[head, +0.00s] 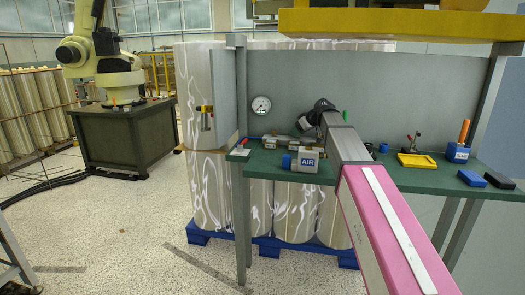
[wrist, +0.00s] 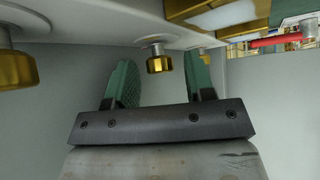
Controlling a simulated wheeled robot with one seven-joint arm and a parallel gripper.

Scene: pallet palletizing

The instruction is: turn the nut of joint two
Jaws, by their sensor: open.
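My gripper (wrist: 160,75) is open, its two green fingers apart and pointing at a grey panel. A brass nut (wrist: 159,65) on a pale stem shows between the fingertips; I cannot tell whether either finger touches it. A second brass nut (wrist: 17,71) is at the left edge of the wrist view. Part of another brass piece (wrist: 205,57) shows beside the right finger. No label tells which one is joint two. In the head view my arm reaches over the green bench (head: 405,178) to the grey back panel (head: 390,95), and hides the joints there.
A pressure gauge (head: 261,105) is on the panel. A blue-and-grey AIR unit (head: 306,160), a yellow tray (head: 417,161) and a blue holder (head: 457,153) stand on the bench. A red handle (wrist: 275,42) and a brass-and-white fitting (wrist: 225,15) are near my right finger.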

